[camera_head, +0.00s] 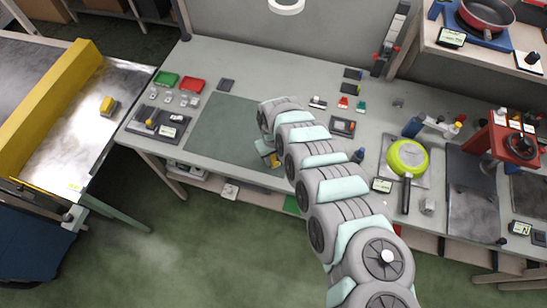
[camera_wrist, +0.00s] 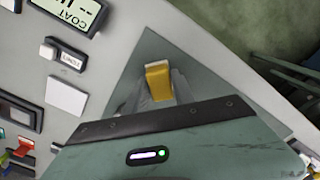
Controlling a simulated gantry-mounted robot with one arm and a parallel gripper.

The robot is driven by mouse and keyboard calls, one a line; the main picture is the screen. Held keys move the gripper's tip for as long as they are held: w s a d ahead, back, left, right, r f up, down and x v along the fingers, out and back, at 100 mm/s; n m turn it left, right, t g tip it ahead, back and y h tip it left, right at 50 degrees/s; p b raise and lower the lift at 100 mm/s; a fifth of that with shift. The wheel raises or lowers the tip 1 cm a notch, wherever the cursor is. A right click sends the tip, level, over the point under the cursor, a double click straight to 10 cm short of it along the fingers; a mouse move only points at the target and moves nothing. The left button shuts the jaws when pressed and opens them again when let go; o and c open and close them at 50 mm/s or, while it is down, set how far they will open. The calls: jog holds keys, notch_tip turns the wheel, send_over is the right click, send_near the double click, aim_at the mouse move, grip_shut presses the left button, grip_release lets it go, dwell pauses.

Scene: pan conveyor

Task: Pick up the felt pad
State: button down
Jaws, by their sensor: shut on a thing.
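My gripper (camera_head: 268,154) is low over the front right part of the dark green mat (camera_head: 220,125) on the bench. In the wrist view, my gripper (camera_wrist: 150,100) is shut on a small yellow block with a pale top edge, which looks like the felt pad (camera_wrist: 158,82). A little yellow (camera_head: 275,161) shows at the gripper's tip in the head view. The gripper's body covers the lower part of the wrist view, and the finger edges are hard to make out. I cannot tell whether the pad touches the mat.
Green (camera_head: 166,78) and red (camera_head: 192,84) trays stand behind the mat. A conveyor (camera_head: 85,125) with a yellow guard (camera_head: 45,100) and a yellow block (camera_head: 108,105) is at left. A green pan (camera_head: 407,157) lies at right. The bench's front edge is close to my gripper.

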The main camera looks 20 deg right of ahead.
aim_at(273, 157)
notch_tip(273, 157, up, 20)
jog(key=p, duration=0.2)
dwell(0.4)
jog(key=c, duration=1.6)
grip_release()
grip_shut()
